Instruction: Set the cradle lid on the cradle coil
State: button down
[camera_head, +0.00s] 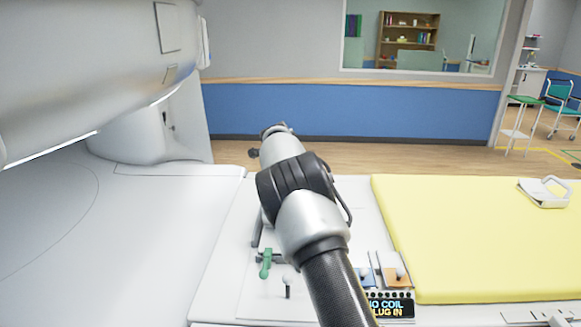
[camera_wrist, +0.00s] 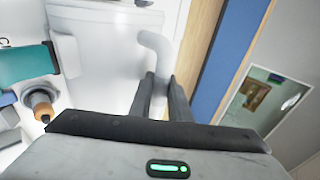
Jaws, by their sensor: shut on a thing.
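My gripper (camera_wrist: 163,80) is shut around the end of a curved white handle (camera_wrist: 153,42). The handle stands at the edge of a large white body (camera_wrist: 105,60), and I cannot tell whether it belongs to the cradle lid or the coil. In the head view my arm hides the gripper and whatever it holds. A white piece with a looped handle (camera_head: 545,191) lies on the yellow mat at the right. I cannot tell for sure which cradle part it is.
The magnet (camera_head: 95,70) overhangs the left side. A green-handled piece (camera_head: 265,262), blue and orange parts (camera_head: 395,272) and a lit display (camera_head: 390,306) are near my arm. The yellow mat (camera_head: 465,245) is mostly clear. In the wrist view, a teal block (camera_wrist: 25,64) and orange-tipped connector (camera_wrist: 41,103) are left.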

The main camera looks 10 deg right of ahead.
jog(key=shift+f, duration=0.15)
jog(key=c, duration=1.6)
grip_release()
jog(key=shift+o, duration=0.2)
jog(key=shift+f, duration=0.15)
jog(key=b+v, duration=0.3)
jog(key=v, duration=1.4)
jog(key=shift+s+r, duration=0.25)
jog(key=shift+r, duration=0.1)
